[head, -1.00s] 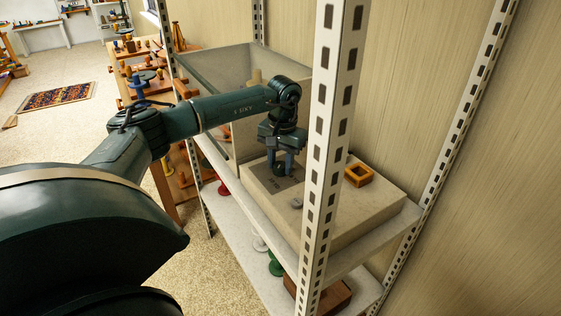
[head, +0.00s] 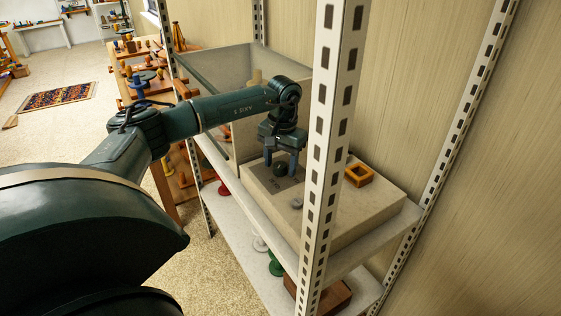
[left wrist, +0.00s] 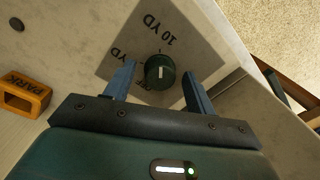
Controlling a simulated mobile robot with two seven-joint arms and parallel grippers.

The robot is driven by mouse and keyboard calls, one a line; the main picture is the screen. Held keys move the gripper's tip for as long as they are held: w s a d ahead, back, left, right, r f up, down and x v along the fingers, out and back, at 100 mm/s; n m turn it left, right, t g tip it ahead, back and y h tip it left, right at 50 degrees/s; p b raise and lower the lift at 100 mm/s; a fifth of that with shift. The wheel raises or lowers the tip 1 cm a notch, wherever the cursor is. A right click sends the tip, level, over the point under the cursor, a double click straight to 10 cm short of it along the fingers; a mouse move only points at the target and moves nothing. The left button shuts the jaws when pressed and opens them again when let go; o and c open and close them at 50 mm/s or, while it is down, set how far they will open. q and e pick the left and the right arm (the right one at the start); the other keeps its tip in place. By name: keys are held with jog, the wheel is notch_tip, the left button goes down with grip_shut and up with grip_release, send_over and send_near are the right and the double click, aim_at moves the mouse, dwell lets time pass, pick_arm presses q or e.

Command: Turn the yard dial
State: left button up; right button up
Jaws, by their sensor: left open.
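The yard dial is a round dark green knob (left wrist: 160,72) with a pale pointer line, set on a grey plate (left wrist: 178,32) marked "10 YD" and other partly hidden lettering. In the head view the knob (head: 281,169) sits on top of a beige box (head: 335,215) on the shelf. My left gripper (left wrist: 158,88) is open, with one blue finger on each side of the knob and a visible gap to each. In the head view the left gripper (head: 281,168) points down over the knob. My right gripper is not in view.
An orange square block (head: 359,174) marked "PARK" in the wrist view (left wrist: 24,94) lies on the box. A small grey button (head: 297,203) is near the knob. A perforated shelf post (head: 328,130) stands close right of my gripper. Spools and a brown block (head: 328,296) are below.

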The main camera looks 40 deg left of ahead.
aim_at(283, 165)
pick_arm(q)
notch_tip(283, 165, up, 13)
jog(key=shift+d+r, duration=0.15)
jog(key=shift+d, duration=0.15)
dwell(0.7)
